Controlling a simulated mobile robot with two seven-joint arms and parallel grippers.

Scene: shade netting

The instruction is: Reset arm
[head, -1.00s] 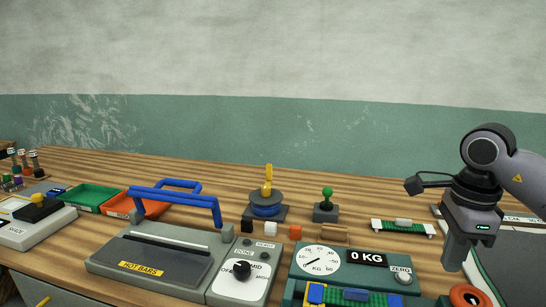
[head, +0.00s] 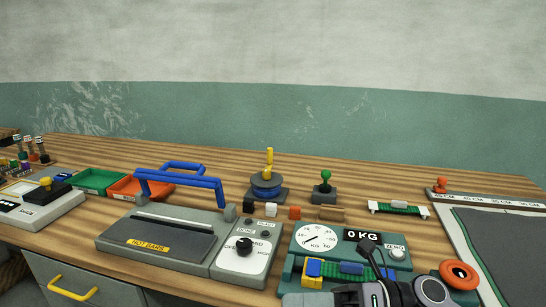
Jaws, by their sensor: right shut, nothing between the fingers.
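My right gripper (head: 308,299) is at the bottom edge of the head view, in front of the weighing scale (head: 318,237). It appears to point left, with my wrist to its right, and it is partly cut off by the frame. It is shut and nothing shows in it. A belt piece with blue, yellow and green parts (head: 350,269) lies on the front of the scale, just behind the gripper. I cannot tell whether they touch. My left gripper is not in view.
The hot-bar sealer (head: 160,243) with a raised blue handle stands left of the scale. Green (head: 96,180) and orange (head: 130,186) trays are farther left. An orange ring (head: 459,274) and a dark mat (head: 505,245) are at right. Bare wood shows along the back.

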